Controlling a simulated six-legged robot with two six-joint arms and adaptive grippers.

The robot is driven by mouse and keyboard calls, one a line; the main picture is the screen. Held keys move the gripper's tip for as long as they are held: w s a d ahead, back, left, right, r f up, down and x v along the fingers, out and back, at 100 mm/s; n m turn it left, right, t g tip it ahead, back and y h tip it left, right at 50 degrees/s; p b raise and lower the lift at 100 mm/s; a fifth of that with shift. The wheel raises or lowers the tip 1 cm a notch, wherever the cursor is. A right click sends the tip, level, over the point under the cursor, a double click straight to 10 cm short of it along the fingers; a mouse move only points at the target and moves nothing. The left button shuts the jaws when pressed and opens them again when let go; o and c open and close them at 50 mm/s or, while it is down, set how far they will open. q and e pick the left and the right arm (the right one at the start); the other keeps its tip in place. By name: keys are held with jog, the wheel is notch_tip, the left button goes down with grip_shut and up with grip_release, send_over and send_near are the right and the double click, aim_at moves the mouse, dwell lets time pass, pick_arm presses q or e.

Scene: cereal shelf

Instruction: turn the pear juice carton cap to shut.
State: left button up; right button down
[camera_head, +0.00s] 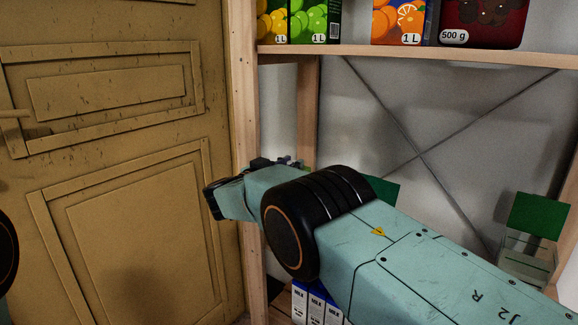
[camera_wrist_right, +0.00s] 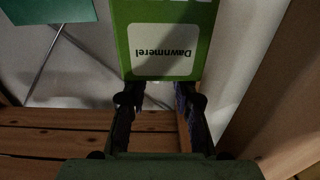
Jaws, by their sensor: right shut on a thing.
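A green carton with a white label reading "Dawnmerel" upside down shows in the right wrist view (camera_wrist_right: 165,15), ahead of my right gripper (camera_wrist_right: 160,88). Its two dark fingers are close together, narrower than the carton, and their tips meet the carton's near edge. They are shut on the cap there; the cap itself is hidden. My left gripper is out of view.
A wooden shelf board (camera_head: 430,55) above bears several juice cartons and a dark pack. Milk cartons (camera_head: 316,303) stand low behind my right arm. A green card (camera_head: 540,213) stands at right. A yellow door (camera_head: 125,200) is at left, beside a wooden post (camera_head: 245,100).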

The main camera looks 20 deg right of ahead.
jog(key=c, duration=1)
grip_release()
jog(key=shift+r, duration=0.1)
